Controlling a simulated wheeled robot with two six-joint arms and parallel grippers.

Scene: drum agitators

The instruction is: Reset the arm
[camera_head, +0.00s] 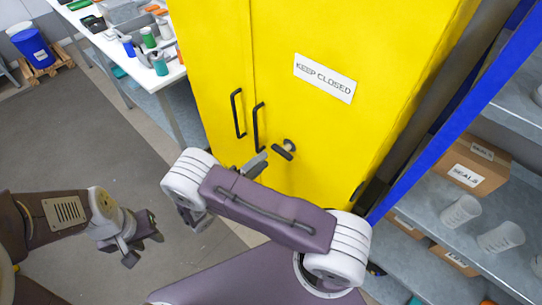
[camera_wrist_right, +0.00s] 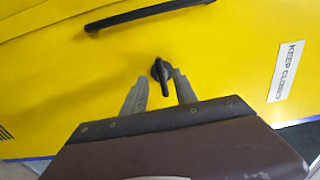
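My right arm stretches across the front of a yellow cabinet (camera_head: 225,60) in the head view. Its gripper (camera_head: 255,165) is near the cabinet doors, left of a dark turn latch (camera_head: 285,149). In the right wrist view my right gripper (camera_wrist_right: 159,76) has its two grey fingers spread, with nothing held. The latch (camera_wrist_right: 161,72) shows between and beyond the fingertips; touching cannot be seen. My left gripper (camera_head: 143,240) hangs over the grey floor at the lower left, fingers apart and empty. Both cabinet doors look shut.
Two black door handles (camera_head: 258,127) stick out left of the latch. A blue-framed shelf (camera_head: 450,110) with boxes (camera_head: 465,165) and clear cups stands close on the right. A white workbench (camera_head: 165,78) with bottles is at the back left. Floor (camera_head: 70,140) at left is clear.

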